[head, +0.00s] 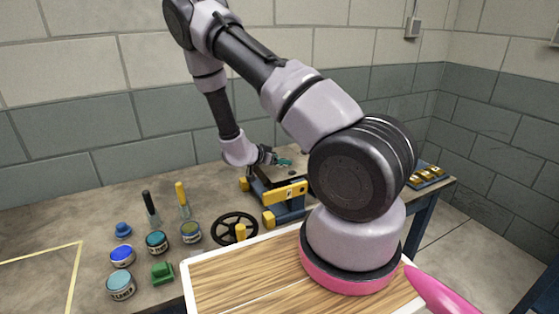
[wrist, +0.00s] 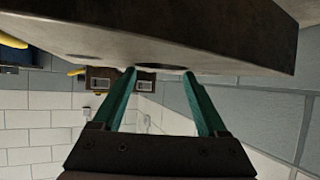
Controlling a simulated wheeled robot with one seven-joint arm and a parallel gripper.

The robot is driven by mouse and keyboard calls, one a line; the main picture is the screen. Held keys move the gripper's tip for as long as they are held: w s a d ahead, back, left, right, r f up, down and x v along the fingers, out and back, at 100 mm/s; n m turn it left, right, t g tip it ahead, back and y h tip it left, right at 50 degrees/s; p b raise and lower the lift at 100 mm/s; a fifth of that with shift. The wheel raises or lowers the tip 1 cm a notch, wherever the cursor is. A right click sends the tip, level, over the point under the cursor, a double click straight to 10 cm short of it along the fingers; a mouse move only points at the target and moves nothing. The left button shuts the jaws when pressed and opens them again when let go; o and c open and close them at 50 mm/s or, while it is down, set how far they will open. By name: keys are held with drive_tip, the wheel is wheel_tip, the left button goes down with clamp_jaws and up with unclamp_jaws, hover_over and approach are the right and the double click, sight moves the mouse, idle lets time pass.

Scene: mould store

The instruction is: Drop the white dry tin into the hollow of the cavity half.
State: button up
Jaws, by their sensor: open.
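My gripper (head: 284,162) reaches over the blue-and-yellow fixture at the back of the bench. In the wrist view, my gripper (wrist: 158,70) has its two teal fingers apart, tips close to the face of a dark block (wrist: 225,40). The block, which looks like the cavity half, shows a dark round opening between the fingertips and another to the left. A thin pale edge shows by the opening between the tips; I cannot tell whether it is the white dry tin. No white tin can be made out in the head view, where my arm partly hides the fixture.
Several tins, one a blue one (head: 122,256), stand at the bench's left with a green block (head: 162,273) and two upright-handled tools. A black handwheel (head: 234,229) sits before the fixture. Brass-coloured pieces (head: 430,174) lie at the right end. A block wall stands behind.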

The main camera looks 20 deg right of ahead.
drive_tip(key=shift+w+r, duration=0.15)
drive_tip(key=shift+r, duration=0.25)
drive_tip(key=v, duration=1.2)
drive_tip(key=w+a+r+t+y, duration=0.1)
drive_tip(key=w+a+r+y, duration=0.15)
drive_tip(key=r, duration=0.25)
drive_tip(key=w+a+r+n+t+y, duration=0.1)
drive_tip(key=a+r+y, duration=0.15)
drive_tip(key=r, duration=0.25)
drive_tip(key=w+a+r+t+y, duration=0.1)
drive_tip(key=w+a+r+y, duration=0.1)
drive_tip(key=r+y, duration=0.2)
drive_tip(key=s+a+r+n+t+y, duration=0.1)
drive_tip(key=s+r+y, duration=0.15)
drive_tip(key=r, duration=0.35)
drive_tip(key=s+a+r+n+y, duration=0.1)
drive_tip(key=s+r+n+y, duration=0.15)
drive_tip(key=r, duration=0.35)
drive_tip(key=s+d+r+n+g, duration=0.1)
drive_tip(key=s+r, duration=0.3)
drive_tip(key=s, duration=0.8)
drive_tip(key=s+d+r+n+g, duration=0.1)
drive_tip(key=s+d+r+n, duration=0.2)
drive_tip(key=s, duration=0.8)
wheel_tip(320, 180, up, 2)
drive_tip(key=shift+s+d+r+h, duration=0.1)
drive_tip(key=shift+s+d+h, duration=0.1)
drive_tip(key=shift+s+h, duration=0.2)
drive_tip(key=shift+w, duration=0.1)
